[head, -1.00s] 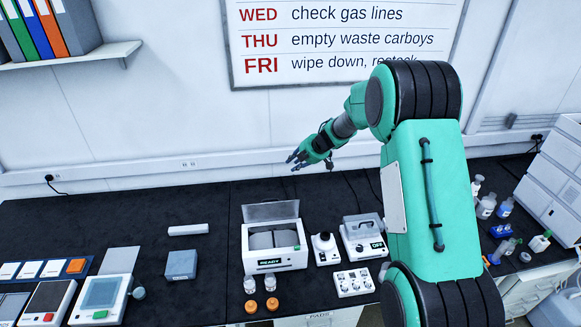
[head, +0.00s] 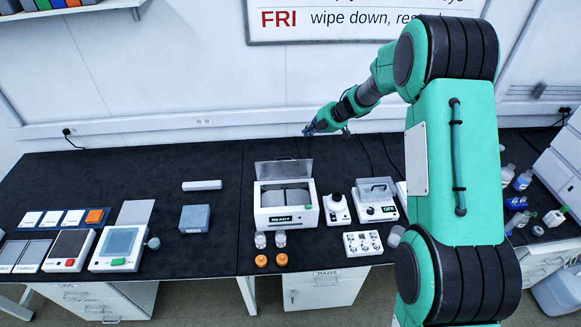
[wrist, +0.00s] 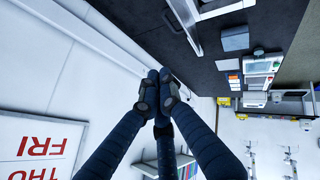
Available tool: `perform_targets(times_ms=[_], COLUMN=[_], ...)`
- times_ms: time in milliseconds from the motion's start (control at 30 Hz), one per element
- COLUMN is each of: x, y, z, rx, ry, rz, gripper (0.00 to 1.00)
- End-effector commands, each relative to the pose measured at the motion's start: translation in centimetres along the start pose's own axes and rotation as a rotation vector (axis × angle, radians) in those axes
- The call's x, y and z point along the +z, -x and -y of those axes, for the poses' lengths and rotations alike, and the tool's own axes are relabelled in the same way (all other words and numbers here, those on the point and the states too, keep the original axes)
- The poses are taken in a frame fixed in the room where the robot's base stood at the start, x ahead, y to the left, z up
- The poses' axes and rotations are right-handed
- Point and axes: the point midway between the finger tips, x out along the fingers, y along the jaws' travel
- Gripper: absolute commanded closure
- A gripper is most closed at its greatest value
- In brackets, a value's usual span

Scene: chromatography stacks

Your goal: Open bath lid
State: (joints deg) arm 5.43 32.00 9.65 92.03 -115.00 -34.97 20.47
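A small white device with a grey, partly clear lid (head: 376,187) and a display reading OFF (head: 387,209) stands on the black bench, right of the middle; it looks like the bath, with its lid down. A larger white box with a READY display (head: 285,207) stands to its left, its clear lid (head: 284,172) raised. My gripper (head: 309,130) is in the air, up and left of the OFF device, away from both. In the wrist view, its dark fingers (wrist: 158,88) meet at the tips with nothing between them. Neither device is clearly visible there.
A white knobbed device (head: 337,208) stands between the two boxes. A white multi-well block (head: 362,243), clear vials (head: 270,240) and orange caps (head: 272,260) are in front. Bottles (head: 516,180) stand at the right. Bare bench (head: 130,168) lies at the back left.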

Motion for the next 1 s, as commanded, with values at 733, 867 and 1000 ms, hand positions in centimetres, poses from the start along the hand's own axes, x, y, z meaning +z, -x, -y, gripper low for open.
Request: perform_targets(times_ms=[733, 867, 1000], x=[-1.5, -0.4, 1.2], y=[-13.4, -14.5, -15.3], z=[17.2, 18.9, 20.7], rx=[0.404, 0.554, 0.718], ry=[0.376, 0.447, 0.524], rz=[-0.459, -0.451, -0.399], gripper=[1.00, 1.00, 1.00])
